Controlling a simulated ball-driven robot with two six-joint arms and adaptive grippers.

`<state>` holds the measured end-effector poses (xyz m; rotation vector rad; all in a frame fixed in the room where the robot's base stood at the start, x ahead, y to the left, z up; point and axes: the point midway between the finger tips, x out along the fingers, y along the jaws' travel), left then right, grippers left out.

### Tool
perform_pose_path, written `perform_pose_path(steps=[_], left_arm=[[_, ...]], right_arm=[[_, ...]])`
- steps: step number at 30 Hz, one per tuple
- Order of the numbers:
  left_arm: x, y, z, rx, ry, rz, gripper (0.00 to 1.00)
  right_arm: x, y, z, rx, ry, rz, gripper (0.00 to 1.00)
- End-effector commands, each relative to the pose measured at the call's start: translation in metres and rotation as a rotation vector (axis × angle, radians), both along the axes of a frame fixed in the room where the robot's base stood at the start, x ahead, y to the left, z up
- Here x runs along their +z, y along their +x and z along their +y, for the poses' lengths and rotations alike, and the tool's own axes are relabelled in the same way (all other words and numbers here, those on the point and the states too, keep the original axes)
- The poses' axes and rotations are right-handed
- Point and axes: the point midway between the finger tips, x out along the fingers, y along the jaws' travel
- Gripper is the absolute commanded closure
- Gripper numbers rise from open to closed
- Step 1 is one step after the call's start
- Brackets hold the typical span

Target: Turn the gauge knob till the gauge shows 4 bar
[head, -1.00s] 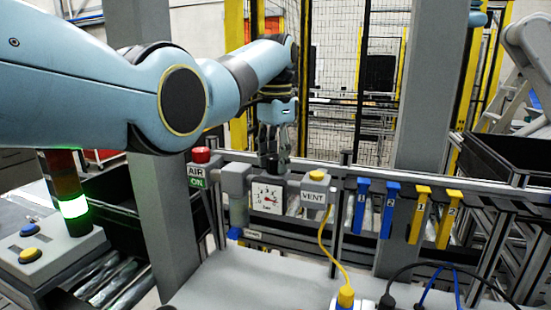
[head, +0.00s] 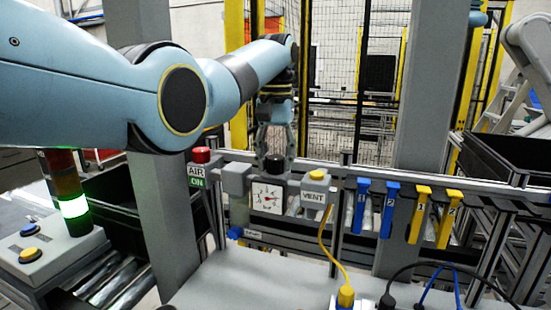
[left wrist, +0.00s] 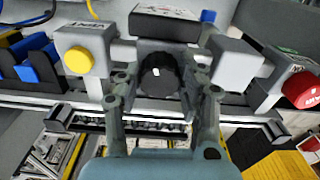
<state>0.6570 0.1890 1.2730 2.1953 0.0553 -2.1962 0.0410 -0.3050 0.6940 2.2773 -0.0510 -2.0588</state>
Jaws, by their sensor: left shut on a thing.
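The gauge (head: 268,198) is a white square dial with a red needle; its needle points to the right, but the numbers are too small to read surely. The black gauge knob (head: 274,163) stands above it. In the left wrist view the knob (left wrist: 158,76) is round and ribbed, with a small white mark. My left gripper (head: 275,152) points down at the knob from above and is shut on it, one finger on each side. In the left wrist view the gripper (left wrist: 160,88) has its fingers at the knob's sides. My right gripper is not in view.
A red AIR button (head: 201,156) is left of the gauge. A VENT block with a yellow button (head: 317,175) is to its right, close to the gripper. Blue tags (head: 388,210) and yellow tags (head: 420,214) hang on the rail. A yellow cable (head: 332,262) runs below.

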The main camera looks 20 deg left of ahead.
Motion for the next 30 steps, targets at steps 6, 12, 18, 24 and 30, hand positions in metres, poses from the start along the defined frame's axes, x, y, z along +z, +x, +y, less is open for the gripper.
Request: perform_pose_path(steps=[6,12,18,24,30], left_arm=[[0.0005,0.0007,-0.0003,0.164,-0.001,-0.003,0.95],[0.0006,0.0008,-0.0002,0.272,-0.001,-0.004,0.95],[0.0007,0.0008,-0.0001,0.332,-0.001,-0.004,0.95],[0.0008,0.0008,0.0000,0.352,-0.001,-0.004,0.95],[0.0009,0.0009,0.0001,0.353,-0.001,-0.004,0.95]], right_arm=[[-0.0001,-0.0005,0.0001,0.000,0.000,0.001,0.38],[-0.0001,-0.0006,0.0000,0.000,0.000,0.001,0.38],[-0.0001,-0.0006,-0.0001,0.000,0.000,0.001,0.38],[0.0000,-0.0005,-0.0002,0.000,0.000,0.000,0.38],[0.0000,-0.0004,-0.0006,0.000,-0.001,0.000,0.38]])
